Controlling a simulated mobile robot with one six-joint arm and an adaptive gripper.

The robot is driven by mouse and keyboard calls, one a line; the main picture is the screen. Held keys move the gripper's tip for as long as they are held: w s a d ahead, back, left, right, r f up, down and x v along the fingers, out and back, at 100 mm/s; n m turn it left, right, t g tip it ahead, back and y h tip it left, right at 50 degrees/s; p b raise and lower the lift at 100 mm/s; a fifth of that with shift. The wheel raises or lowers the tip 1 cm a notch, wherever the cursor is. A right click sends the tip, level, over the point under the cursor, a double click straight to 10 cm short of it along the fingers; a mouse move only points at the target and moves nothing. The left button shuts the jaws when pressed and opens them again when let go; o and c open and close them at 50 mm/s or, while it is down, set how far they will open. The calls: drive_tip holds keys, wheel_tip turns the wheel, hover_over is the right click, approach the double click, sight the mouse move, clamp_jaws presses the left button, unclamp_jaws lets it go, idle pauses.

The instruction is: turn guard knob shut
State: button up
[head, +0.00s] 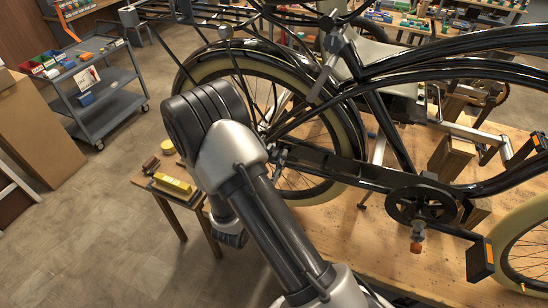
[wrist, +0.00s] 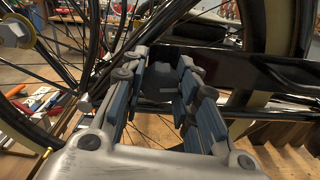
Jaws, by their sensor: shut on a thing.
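The black trike frame stands on a wooden bench, and its long black chain guard (head: 330,164) runs from the rear wheel toward the crank. In the wrist view the guard (wrist: 265,72) reaches in from the right, just beyond my fingers. My gripper (wrist: 165,62) points at the guard's rear end, in front of the spoked wheel. In the head view my arm covers the gripper and the knob.
The rear wheel (head: 215,68) with its cream tyre is close behind my arm. The crank (head: 422,205) is to the right. A small side table holds a yellow block (head: 173,184). A grey cart (head: 105,95) stands at the left. The floor at lower left is clear.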

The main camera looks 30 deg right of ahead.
drive_tip(key=n+p, duration=0.1)
drive_tip(key=n, duration=0.3)
drive_tip(key=n+p, duration=0.1)
drive_tip(key=n, duration=0.3)
drive_tip(key=n+p, duration=0.2)
drive_tip(key=n, duration=0.2)
drive_tip(key=shift+n, duration=0.3)
drive_tip(key=shift+n+p, duration=0.5)
drive_tip(key=shift+n, duration=1.1)
drive_tip(key=o, duration=1.1)
